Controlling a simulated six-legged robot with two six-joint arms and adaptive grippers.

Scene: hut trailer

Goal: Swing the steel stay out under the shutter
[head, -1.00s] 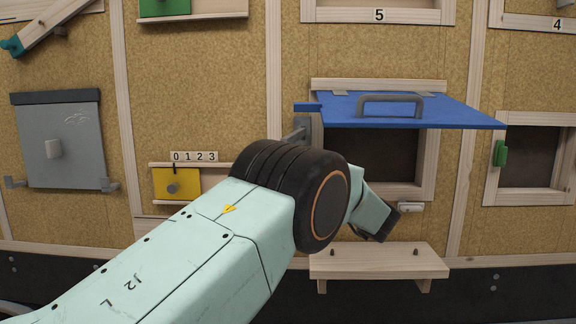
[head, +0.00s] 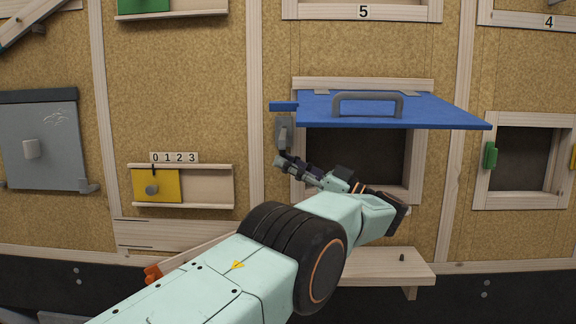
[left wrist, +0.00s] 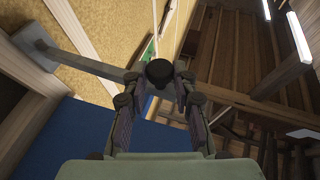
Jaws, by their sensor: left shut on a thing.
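The blue shutter (head: 385,108) stands raised, nearly level, above a dark opening, with a grey handle (head: 367,101) on it. The steel stay's wall plate (head: 283,132) is left of the opening, just below the shutter's left end. In the left wrist view the stay (left wrist: 95,66) is a grey bar running from its plate to a dark round knob (left wrist: 159,72). My left gripper (head: 284,161) is at the stay's end. In the wrist view its fingertips (left wrist: 157,84) are shut on the knob. The blue shutter (left wrist: 75,140) shows beside it. My right gripper is out of view.
A wooden shelf (head: 385,266) juts out below the opening, partly behind my left arm. A yellow slider (head: 156,185) and a grey panel (head: 40,147) are to the left. A framed opening with a green latch (head: 490,155) is to the right.

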